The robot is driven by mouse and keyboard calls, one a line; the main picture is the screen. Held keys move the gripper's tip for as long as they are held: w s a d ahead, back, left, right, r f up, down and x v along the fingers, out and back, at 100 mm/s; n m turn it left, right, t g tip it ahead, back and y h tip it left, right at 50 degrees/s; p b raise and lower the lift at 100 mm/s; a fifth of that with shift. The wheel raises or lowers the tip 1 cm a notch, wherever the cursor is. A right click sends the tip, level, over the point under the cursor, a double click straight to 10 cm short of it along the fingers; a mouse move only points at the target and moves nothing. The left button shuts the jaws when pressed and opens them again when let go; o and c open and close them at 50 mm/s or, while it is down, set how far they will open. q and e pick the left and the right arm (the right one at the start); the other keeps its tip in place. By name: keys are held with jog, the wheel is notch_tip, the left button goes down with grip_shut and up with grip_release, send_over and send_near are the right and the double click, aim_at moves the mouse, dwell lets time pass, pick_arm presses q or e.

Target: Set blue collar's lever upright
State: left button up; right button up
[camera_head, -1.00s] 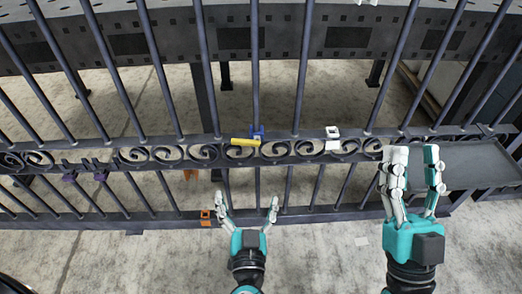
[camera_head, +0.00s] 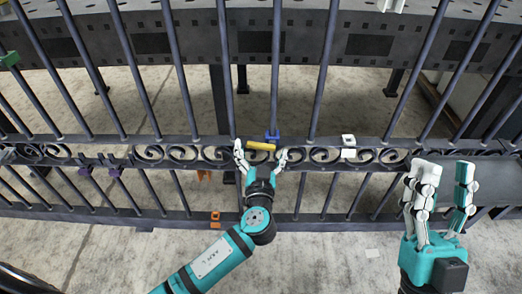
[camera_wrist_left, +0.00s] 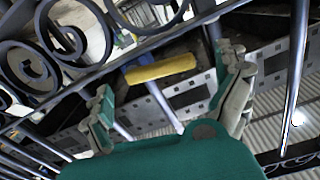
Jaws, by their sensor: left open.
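The blue collar (camera_head: 272,135) sits on a gate bar at the scroll rail. Its yellow lever (camera_head: 261,146) lies sideways, pointing left in the head view. In the left wrist view the yellow lever (camera_wrist_left: 160,69) lies across the space between the fingers, with a bit of blue at its left end. My left gripper (camera_head: 261,155) is open, its fingers on either side of the lever; I cannot tell whether they touch it. My right gripper (camera_head: 442,172) is at the right, in front of the gate, fingers apart and nothing visible between them.
The dark gate's scroll rail (camera_head: 160,153) and upright bars surround the left gripper. A white collar (camera_head: 348,146) is to the right, an orange piece (camera_head: 215,219) on the lower rail, and purple pieces (camera_head: 86,171) at left. A grey tray (camera_head: 470,174) is behind the right gripper.

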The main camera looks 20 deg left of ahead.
pick_arm(q)
jog(key=shift+w+a, duration=0.15)
jog(key=shift+w, duration=0.2)
jog(key=c, duration=1.7)
